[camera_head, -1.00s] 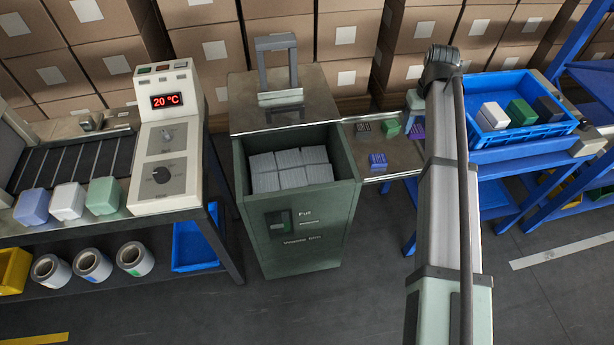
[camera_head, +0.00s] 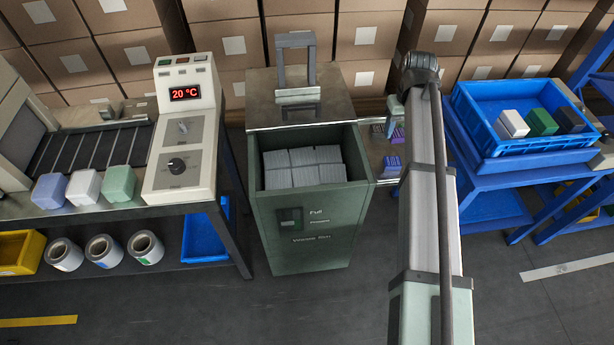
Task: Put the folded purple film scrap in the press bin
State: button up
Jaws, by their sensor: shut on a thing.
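The green press bin (camera_head: 310,240) stands open in the middle, with "Full" on its front. Grey-white blocks (camera_head: 303,166) lie side by side in it, below the rim. My gripper (camera_head: 396,125) is mostly hidden behind my arm, over the shelf right of the bin. A small purple piece (camera_head: 398,136), which looks like the folded purple film scrap, shows just below it, and the gripper is shut on it. The contact itself is too small to see. A blue-violet striped piece (camera_head: 392,163) lies on the shelf below it.
A grey press frame (camera_head: 297,72) stands on the bin's rear top. A dark striped piece (camera_head: 377,130) lies on the metal shelf. A blue tray (camera_head: 530,145) with several blocks is at right. A machine panel (camera_head: 182,150) reading 20 °C stands left of the bin.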

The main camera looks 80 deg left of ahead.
jog(key=s+a+f+n, duration=0.15)
jog(key=s+f, duration=0.35)
jog(key=s, duration=0.6)
jog(key=s+f+n, duration=0.2)
jog(key=s+f, duration=0.3)
jog(key=s, duration=0.6)
jog(key=m, duration=0.4)
send_near(307, 182)
jog(key=shift+f, duration=3.1)
jog(key=shift+f, duration=0.1)
jog(key=o, duration=1)
notch_tip(307, 182, up, 12)
jog(key=shift+r, duration=0.1)
